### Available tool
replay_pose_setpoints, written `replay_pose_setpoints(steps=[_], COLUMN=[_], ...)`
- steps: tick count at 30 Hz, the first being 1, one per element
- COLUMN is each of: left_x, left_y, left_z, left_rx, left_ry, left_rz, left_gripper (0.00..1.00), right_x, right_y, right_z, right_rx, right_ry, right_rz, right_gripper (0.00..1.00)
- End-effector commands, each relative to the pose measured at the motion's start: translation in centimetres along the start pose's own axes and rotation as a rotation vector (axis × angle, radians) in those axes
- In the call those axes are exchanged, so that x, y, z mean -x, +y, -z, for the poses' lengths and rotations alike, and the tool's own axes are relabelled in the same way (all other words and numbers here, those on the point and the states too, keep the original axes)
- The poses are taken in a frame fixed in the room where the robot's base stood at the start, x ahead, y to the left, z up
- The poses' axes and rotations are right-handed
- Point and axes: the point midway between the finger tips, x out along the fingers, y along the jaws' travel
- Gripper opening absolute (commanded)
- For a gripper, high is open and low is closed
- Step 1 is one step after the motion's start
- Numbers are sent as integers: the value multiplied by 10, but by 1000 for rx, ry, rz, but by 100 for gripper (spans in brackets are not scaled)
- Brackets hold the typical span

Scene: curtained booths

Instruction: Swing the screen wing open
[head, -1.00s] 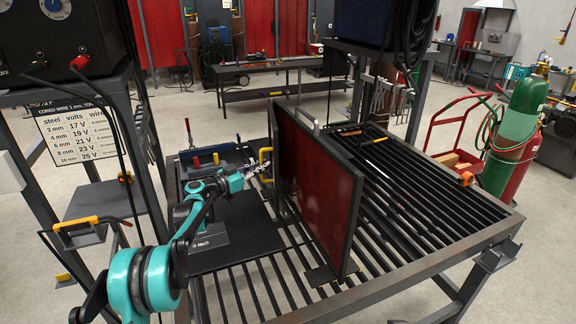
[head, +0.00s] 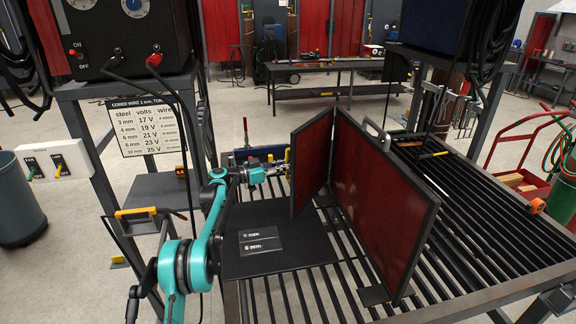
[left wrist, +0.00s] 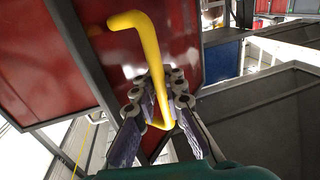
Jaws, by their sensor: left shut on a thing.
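The screen stands on the slatted table, with a dark-framed red main panel (head: 380,205) upright. Its narrower red wing (head: 311,165) stands out to the left from the main panel's far part, at a clear angle, leaving a V-shaped gap open toward the front. A yellow bar handle (head: 288,157) is on the wing's left edge and shows large in the left wrist view (left wrist: 151,55). My left gripper (head: 281,170) is shut around the handle's lower part, with its fingers (left wrist: 160,105) on both sides of it. My right gripper is not in view.
A black mat (head: 265,225) with a small dark plate lies left of the screen. A welding machine on a stand (head: 120,35) is at the left. Bare slats (head: 465,205) lie right of the screen. A red cart (head: 520,165) stands beyond the table's right side.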

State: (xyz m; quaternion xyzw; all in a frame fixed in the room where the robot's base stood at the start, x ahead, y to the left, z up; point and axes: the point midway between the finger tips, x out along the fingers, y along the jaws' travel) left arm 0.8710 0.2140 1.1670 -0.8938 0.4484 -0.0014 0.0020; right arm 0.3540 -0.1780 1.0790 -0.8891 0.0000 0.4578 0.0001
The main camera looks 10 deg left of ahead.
Motion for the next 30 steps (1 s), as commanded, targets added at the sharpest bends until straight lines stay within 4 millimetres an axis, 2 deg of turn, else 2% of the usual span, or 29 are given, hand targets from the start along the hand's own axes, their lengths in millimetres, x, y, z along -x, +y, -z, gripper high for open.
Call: replay_pose_setpoints(steps=[10, 11, 12, 22, 26, 30], left_x=[2, 2, 2, 3, 18, 48], left_y=[-1, -1, -1, -1, -1, -2], left_z=[-2, -2, -2, -1, -1, -1], left_rx=[0, 0, 0, 0, 0, 0], left_ry=[-4, -4, -4, -2, -2, -2], left_rz=[1, 1, 1, 1, 2, 5], left_gripper=[0, 14, 20, 20, 20, 20], right_x=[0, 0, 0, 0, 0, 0], right_y=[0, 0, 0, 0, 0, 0], right_z=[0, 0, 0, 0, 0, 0], right_rx=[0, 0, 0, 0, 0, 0], right_ry=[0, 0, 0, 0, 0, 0], right_rz=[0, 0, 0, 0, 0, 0], right_gripper=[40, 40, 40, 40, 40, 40])
